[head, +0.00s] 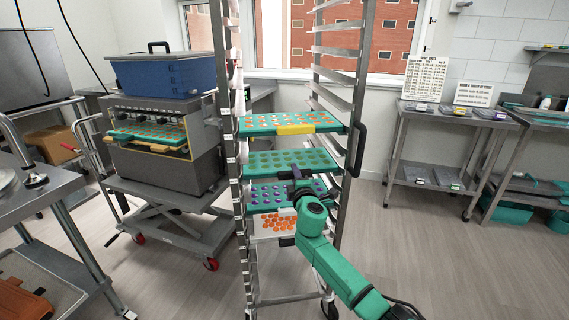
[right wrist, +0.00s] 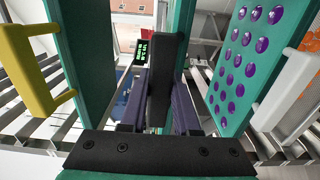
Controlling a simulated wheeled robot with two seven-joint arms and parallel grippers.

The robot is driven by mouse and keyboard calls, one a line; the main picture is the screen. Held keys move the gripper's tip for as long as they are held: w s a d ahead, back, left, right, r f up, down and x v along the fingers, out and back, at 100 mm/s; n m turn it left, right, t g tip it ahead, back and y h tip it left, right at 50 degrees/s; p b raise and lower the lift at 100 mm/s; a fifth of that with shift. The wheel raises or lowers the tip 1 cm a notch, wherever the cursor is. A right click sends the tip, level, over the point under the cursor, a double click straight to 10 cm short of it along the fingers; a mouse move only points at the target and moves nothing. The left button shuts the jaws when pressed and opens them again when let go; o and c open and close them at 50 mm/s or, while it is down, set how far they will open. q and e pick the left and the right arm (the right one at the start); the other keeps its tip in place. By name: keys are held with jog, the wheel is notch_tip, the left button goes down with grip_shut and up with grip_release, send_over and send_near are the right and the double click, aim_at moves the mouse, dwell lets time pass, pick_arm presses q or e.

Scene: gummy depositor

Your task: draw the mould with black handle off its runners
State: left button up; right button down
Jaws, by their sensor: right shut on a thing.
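The mould with the black handle is a teal tray with rows of dark round cavities (head: 270,163), lying level on its runners in the tall rack, second from the top of the loaded ones. Its black handle (right wrist: 166,80) stands between the fingers of my right gripper (right wrist: 158,108) in the right wrist view. The gripper is shut on this handle. In the head view my right gripper (head: 297,178) is at the front edge of this mould and hides the handle. My left gripper is not in view.
Above is a mould with a yellow handle (head: 296,129); below is one with purple gummies (head: 268,197), then a white tray of orange gummies (head: 262,231). The rack's post (head: 352,110) stands close on the right. A depositor (head: 165,140) stands left. Floor (head: 420,260) is clear at right.

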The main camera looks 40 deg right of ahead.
jog(key=shift+s, duration=0.1)
dwell(0.3)
jog(key=shift+s+a+p, duration=0.3)
jog(key=p+v, duration=0.2)
jog(key=v, duration=0.9)
jog(key=shift+r, duration=0.2)
jog(key=b+v, duration=0.1)
jog(key=v, duration=1)
jog(key=shift+s+r, duration=0.25)
jog(key=shift+r, duration=0.1)
jog(key=shift+a, duration=0.1)
